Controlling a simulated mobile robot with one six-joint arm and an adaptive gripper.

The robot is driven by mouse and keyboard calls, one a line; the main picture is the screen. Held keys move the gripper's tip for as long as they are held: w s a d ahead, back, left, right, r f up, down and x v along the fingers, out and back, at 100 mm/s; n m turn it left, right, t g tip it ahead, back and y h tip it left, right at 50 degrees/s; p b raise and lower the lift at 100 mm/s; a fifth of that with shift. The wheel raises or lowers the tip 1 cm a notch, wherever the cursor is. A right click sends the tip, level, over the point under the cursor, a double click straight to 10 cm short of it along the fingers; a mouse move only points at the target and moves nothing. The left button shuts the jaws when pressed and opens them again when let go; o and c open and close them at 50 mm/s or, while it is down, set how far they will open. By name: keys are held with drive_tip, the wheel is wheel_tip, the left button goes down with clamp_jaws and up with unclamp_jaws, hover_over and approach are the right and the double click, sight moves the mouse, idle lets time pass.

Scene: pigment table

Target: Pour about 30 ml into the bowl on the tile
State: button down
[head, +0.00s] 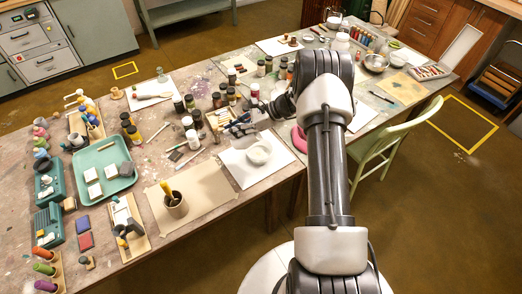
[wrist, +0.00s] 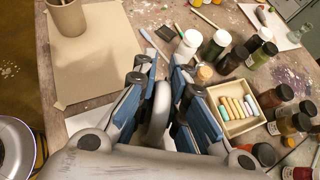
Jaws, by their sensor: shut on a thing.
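A small white bowl (head: 259,154) sits on a white square tile or sheet (head: 240,171) near the table's front edge. My gripper (head: 240,128) has blue fingers and is just behind and left of the bowl in the head view. In the wrist view my gripper (wrist: 160,95) is shut on a grey, curved thing (wrist: 157,128) between its fingers. I cannot tell what it is or whether it holds liquid. The bowl is hidden in the wrist view, where only part of the white sheet (wrist: 84,120) shows beside the fingers.
A box of coloured chalks (wrist: 238,106) and several dark jars (wrist: 283,92) stand close to my gripper. A white-capped bottle (wrist: 188,43) stands ahead. A brown cup (head: 176,205) stands on the tan paper (head: 208,203), which is otherwise clear. A green tray (head: 104,168) lies further left.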

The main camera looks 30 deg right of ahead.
drive_tip(key=shift+d+y+b, duration=0.1)
drive_tip(key=shift+y+b, duration=0.2)
drive_tip(key=shift+w, duration=0.15)
idle(0.5)
drive_tip(key=shift+w+a+t+y+b, duration=0.1)
drive_tip(key=shift+a+t+y+b, duration=0.2)
drive_tip(key=shift+b, duration=0.35)
drive_tip(key=shift+w+a+y+b, duration=0.2)
drive_tip(key=shift+w+y+b, duration=0.1)
drive_tip(key=shift+b, duration=0.1)
drive_tip(key=shift+w+a, duration=0.15)
drive_tip(key=shift+a, duration=0.1)
drive_tip(key=shift+f, duration=0.1)
idle(0.3)
